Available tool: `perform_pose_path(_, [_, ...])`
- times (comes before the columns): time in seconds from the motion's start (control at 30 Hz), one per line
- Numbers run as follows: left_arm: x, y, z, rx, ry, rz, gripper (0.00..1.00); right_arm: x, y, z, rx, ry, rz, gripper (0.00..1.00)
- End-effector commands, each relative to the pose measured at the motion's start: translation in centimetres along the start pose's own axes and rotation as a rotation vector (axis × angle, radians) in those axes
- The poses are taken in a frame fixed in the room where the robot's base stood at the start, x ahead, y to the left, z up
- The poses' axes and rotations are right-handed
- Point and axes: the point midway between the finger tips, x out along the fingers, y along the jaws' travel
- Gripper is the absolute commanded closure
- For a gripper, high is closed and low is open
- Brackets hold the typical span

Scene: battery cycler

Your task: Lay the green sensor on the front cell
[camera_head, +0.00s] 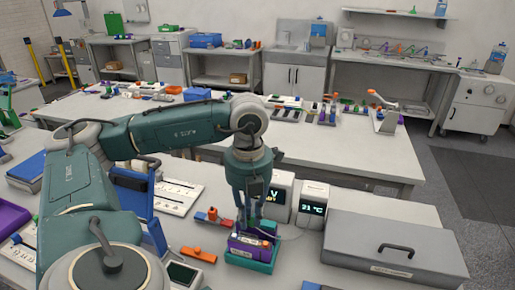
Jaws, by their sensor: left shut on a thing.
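My left gripper (249,224) points straight down over a teal tray (249,265) on the near bench. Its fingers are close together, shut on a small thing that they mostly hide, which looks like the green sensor. A thin pale lead curves off to the right of the fingertips. Purple cells (247,246) lie in the tray right under and in front of the fingertips. I cannot tell whether the held thing touches a cell. My right gripper is not in view.
Two white display boxes, a voltage meter (281,178) and a 21 °C display (312,207), stand right behind the gripper. A large grey lidded case (390,240) is to the right. An orange piece (198,254) and a red piece (212,213) lie left of the tray.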

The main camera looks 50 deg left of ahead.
Motion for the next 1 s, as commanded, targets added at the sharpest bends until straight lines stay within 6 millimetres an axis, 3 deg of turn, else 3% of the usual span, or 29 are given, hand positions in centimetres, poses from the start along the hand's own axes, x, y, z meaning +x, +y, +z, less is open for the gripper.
perform_pose_path(0.6, [5.1,0.0,0.1,0.003,-0.001,0.001,1.00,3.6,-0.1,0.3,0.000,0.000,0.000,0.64])
perform_pose_path(1.0, [5.6,0.0,0.0,0.003,0.000,0.000,1.00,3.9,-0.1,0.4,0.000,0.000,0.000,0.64])
